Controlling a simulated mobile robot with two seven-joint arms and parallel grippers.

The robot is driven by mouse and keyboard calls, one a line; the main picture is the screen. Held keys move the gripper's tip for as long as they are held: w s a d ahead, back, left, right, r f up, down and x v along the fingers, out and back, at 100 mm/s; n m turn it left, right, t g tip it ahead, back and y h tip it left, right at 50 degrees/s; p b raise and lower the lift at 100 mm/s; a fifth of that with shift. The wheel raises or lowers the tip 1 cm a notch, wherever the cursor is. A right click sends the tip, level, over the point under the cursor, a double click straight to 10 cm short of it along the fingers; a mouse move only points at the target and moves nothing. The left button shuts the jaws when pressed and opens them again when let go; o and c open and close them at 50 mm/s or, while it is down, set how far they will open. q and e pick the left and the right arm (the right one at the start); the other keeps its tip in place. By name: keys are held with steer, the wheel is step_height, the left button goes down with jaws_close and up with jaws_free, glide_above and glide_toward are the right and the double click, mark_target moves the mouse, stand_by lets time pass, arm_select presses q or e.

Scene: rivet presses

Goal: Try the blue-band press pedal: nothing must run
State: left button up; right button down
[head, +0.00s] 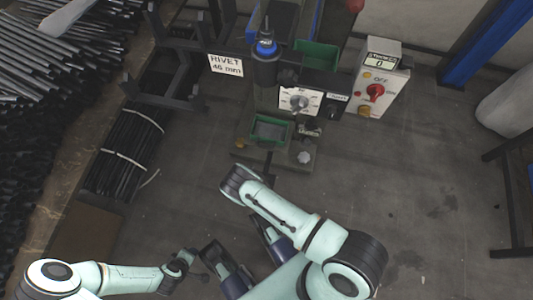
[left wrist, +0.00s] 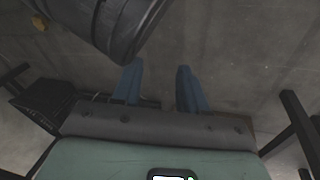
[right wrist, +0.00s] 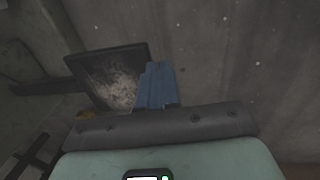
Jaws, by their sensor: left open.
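The blue-band press (head: 265,50) stands at top middle in the head view, a dark column with a blue ring near its top. Its control box (head: 393,82) has a red knob (head: 376,92) between OFF and ON marks and a counter reading 0. A dark framed plate with a scuffed pale face, which looks like the pedal (right wrist: 112,82), lies beyond my right gripper (right wrist: 158,70) in the right wrist view. That gripper's blue fingers are together with nothing between them; contact cannot be told. My left gripper (left wrist: 158,72) is open and empty over the floor.
A green bin (head: 316,55) and a dial panel (head: 299,100) sit on the press, with a green tray (head: 270,129) below. A sign (head: 226,65) reads RIVET 46 mm. Bundled dark rods (head: 122,150) lie at left. The floor at right is clear up to a dark stand (head: 512,200).

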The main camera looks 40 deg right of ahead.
arm_select(q)
steer(key=shift+g, duration=0.4)
steer(key=shift+s+d+r+p, duration=0.35)
steer(key=shift+r+p, duration=0.1)
steer(key=shift+r, duration=0.2)
steer(key=shift+s+d+r+p, duration=0.25)
steer(key=shift+d+r+p, duration=0.15)
steer(key=shift+r, duration=0.2)
steer(key=shift+s+d+r+p, duration=0.35)
steer(key=shift+r+p, duration=0.1)
steer(key=shift+r, duration=0.2)
arm_select(e)
step_height(320, 180, up, 7)
steer(key=a, duration=0.1)
steer(key=shift+s+r, duration=0.2)
steer(key=shift+s, duration=0.25)
